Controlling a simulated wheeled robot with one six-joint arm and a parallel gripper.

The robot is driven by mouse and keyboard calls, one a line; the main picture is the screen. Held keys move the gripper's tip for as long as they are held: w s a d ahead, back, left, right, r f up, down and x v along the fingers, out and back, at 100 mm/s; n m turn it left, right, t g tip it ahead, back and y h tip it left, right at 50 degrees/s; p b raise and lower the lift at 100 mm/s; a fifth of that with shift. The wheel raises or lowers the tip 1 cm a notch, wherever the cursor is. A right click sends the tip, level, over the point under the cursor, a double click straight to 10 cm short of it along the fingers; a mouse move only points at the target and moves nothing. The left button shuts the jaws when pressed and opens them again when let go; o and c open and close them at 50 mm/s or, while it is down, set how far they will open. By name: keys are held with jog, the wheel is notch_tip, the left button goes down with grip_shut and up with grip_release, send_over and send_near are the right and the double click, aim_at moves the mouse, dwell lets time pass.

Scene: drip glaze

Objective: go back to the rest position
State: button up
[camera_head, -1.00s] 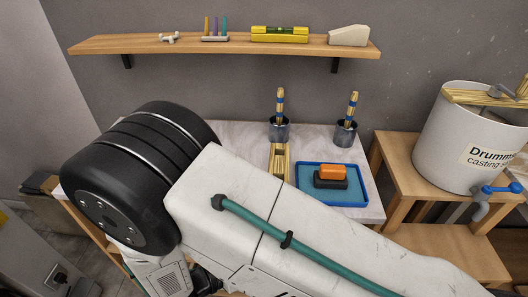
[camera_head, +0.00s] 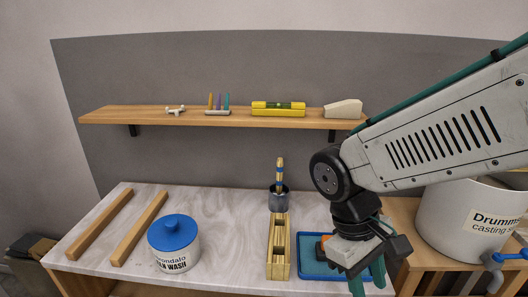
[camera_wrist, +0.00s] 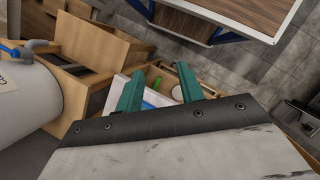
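My gripper (camera_head: 368,280) hangs at the lower right of the head view, in front of the blue tray (camera_head: 308,277) at the right end of the marble tabletop. Its teal fingers point down. In the wrist view my gripper (camera_wrist: 157,80) shows two teal fingers spread apart with nothing held between them. It is open. My arm reaches in from the right and hides part of the tray, most of the orange-topped block (camera_head: 322,243) and part of the white drum.
A wall shelf (camera_head: 150,117) hangs behind. The white drum (camera_head: 450,225) stands on a wooden stand at right.

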jog(key=s+d+r+m+t+y, duration=0.3)
jog(key=s+d+r+m+t, duration=0.1)
jog(key=d+r, duration=0.4)
jog(key=shift+s+d+m, duration=0.35)
jog(key=shift+s+m, duration=0.2)
jog(key=shift+m, duration=0.55)
